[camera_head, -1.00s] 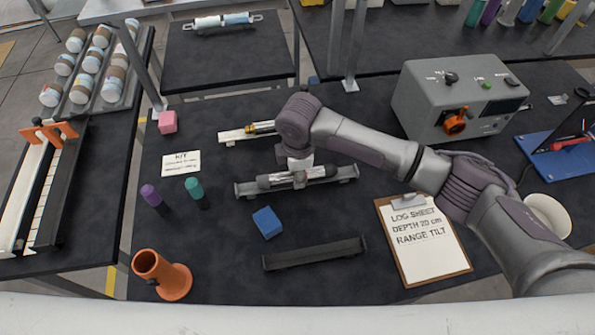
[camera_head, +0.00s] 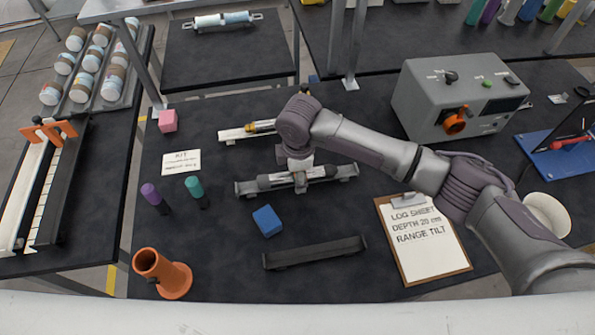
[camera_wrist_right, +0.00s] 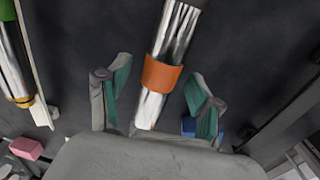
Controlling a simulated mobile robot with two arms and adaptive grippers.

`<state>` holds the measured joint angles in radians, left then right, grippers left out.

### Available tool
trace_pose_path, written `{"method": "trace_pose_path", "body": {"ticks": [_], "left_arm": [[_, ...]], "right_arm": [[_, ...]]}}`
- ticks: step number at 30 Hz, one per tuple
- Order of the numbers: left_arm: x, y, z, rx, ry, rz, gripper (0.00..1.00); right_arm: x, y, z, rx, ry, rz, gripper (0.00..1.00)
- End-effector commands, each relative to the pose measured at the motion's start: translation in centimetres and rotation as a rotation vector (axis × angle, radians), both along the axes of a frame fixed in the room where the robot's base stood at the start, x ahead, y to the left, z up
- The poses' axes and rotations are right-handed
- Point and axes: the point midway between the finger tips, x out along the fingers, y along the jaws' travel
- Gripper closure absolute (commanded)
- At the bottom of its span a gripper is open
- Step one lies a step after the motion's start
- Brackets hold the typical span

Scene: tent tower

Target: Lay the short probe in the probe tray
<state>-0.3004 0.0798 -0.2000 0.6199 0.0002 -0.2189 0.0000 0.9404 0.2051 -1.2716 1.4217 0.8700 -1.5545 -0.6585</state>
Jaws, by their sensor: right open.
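A silver probe (camera_head: 318,172) lies along a grey cradle with end plates (camera_head: 246,189) in the middle of the table. In the right wrist view this probe (camera_wrist_right: 177,35) has an orange band and its near end lies between my fingers. My right gripper (camera_head: 300,186) is over the probe's middle; in the right wrist view its two teal-padded fingers (camera_wrist_right: 158,95) stand apart on either side of the probe, with gaps. A long black tray (camera_head: 315,252) is empty, nearer to me. I cannot tell from its look which piece is named the probe tray. My left gripper is not in view.
A second probe (camera_head: 262,127) with a yellow band lies in a white cradle (camera_head: 231,135) behind. A grey instrument box (camera_head: 455,100) is at back right.

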Motion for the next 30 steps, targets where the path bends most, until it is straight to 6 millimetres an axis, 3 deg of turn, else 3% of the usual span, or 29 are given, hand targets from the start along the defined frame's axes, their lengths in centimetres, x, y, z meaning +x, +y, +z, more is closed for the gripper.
{"method": "trace_pose_path", "body": {"ticks": [5,18,24,30], "left_arm": [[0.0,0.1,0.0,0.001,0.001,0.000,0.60],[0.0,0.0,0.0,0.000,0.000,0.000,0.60],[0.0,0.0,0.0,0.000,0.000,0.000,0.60],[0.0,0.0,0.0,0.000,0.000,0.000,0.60]], "right_arm": [[0.0,0.0,1.8,0.003,-0.004,0.000,0.35],[-0.8,-0.1,10.4,0.003,-0.004,0.000,0.35],[-1.0,-0.1,11.9,0.002,-0.002,0.001,0.35],[-1.0,-0.2,12.0,0.001,-0.001,0.000,0.35]]}}
